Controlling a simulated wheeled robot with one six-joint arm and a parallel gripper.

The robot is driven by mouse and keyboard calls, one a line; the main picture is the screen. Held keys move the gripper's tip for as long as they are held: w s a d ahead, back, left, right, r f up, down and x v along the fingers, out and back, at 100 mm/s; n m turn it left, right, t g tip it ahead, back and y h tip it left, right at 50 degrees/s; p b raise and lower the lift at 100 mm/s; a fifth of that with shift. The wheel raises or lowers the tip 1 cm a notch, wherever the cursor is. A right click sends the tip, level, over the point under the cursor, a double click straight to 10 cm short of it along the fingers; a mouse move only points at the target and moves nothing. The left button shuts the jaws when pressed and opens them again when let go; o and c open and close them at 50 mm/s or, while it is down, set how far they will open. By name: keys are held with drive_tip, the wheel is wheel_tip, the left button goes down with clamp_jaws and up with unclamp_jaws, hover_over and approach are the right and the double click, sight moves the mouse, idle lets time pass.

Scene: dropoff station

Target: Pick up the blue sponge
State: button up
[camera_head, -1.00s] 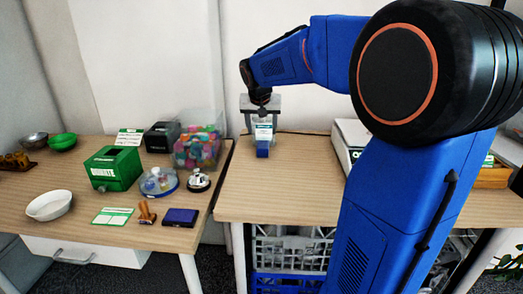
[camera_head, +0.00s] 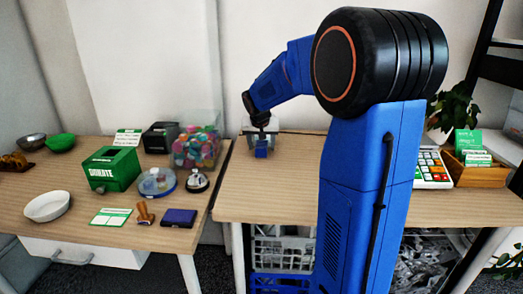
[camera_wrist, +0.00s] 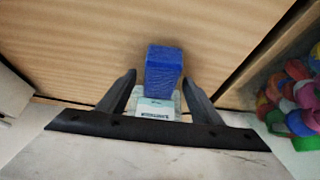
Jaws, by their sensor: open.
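The blue sponge (camera_wrist: 163,70) is a small blue block on the wooden table, between and just beyond the fingertips in the wrist view. It also shows in the head view (camera_head: 261,149), below my gripper at the back left of the right table. My gripper (camera_wrist: 159,86) is open, with one dark finger on each side near the sponge's near end. A pale labelled item (camera_wrist: 155,110) lies between the fingers, against or just behind the sponge. I cannot tell whether the fingers touch either thing.
A clear bin of colourful caps (camera_head: 198,148) stands on the left table, also seen at right in the wrist view (camera_wrist: 300,95). A cash register (camera_head: 430,168) and a wooden box (camera_head: 480,175) stand at right. The right table's front (camera_head: 270,200) is clear.

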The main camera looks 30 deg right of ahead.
sight(261, 145)
drive_tip(key=shift+w+d+f, duration=0.1)
drive_tip(key=shift+f, duration=0.15)
drive_tip(key=c, duration=1.1)
drive_tip(key=shift+a+r, duration=0.2)
drive_tip(key=shift+r, duration=0.35)
wheel_tip(261, 145, up, 6)
drive_tip(key=shift+f, duration=0.2)
drive_tip(key=shift+s+a+r, duration=0.1)
drive_tip(key=shift+s+r, duration=0.1)
drive_tip(key=shift+s, duration=0.15)
drive_tip(key=s+a, duration=0.3)
drive_tip(key=s, duration=0.2)
drive_tip(key=s+a, duration=0.4)
drive_tip(key=s, duration=0.1)
drive_tip(key=s+a, duration=0.3)
drive_tip(key=s, duration=0.3)
drive_tip(key=shift+a, duration=0.35)
drive_tip(key=shift+o, duration=0.3)
